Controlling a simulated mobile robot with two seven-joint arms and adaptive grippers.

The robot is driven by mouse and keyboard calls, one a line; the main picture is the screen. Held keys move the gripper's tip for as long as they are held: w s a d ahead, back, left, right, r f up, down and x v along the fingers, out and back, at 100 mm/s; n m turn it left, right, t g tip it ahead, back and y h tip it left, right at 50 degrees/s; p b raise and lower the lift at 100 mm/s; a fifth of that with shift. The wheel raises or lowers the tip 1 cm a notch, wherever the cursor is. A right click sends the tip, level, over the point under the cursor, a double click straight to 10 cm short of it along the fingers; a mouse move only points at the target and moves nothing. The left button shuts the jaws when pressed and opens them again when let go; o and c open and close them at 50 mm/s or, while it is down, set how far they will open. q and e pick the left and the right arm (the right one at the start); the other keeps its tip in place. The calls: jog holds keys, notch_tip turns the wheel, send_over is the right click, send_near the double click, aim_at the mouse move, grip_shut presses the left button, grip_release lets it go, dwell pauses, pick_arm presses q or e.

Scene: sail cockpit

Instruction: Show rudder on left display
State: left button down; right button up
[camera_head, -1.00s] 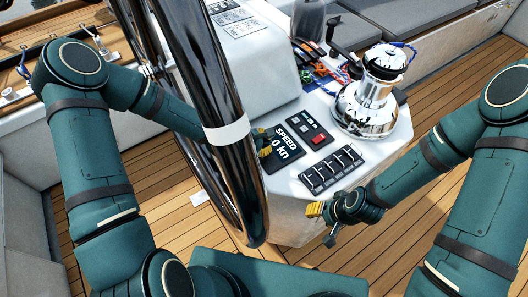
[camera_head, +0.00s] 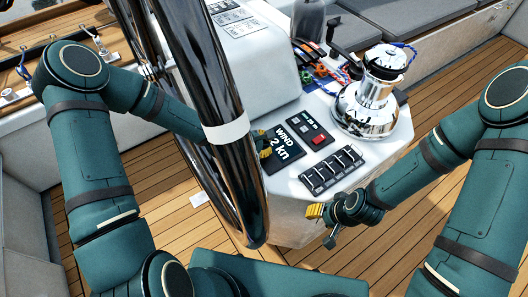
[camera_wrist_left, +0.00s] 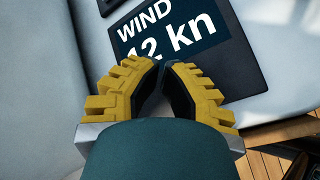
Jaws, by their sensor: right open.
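The left display (camera_head: 288,147) is a dark screen on the white console, with white text. It reads "WIND" and a figure in "kn"; in the left wrist view the display (camera_wrist_left: 215,15) reads "WIND" and "12 kn", with the first digit partly covered. My left gripper (camera_head: 265,143) reaches behind the wheel to the display's left edge. In the left wrist view its yellow fingers (camera_wrist_left: 162,66) meet at the tips, shut and empty, over the display's lower left edge. I cannot tell whether they touch it. My right gripper (camera_head: 316,211) is open and empty beside the console's front edge.
The large steering wheel (camera_head: 205,75) stands close in front of my left forearm. A small panel with a red button (camera_head: 320,140) sits right of the display, and a row of switches (camera_head: 332,170) lies below. A chrome winch (camera_head: 368,105) stands further right.

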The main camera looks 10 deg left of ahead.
pick_arm(q)
jog(key=shift+f, duration=0.15)
jog(key=shift+r, duration=0.2)
jog(key=shift+r+p, duration=0.6)
jog(key=shift+r, duration=0.15)
jog(key=shift+r+p, duration=1.85)
jog(key=shift+r, duration=0.65)
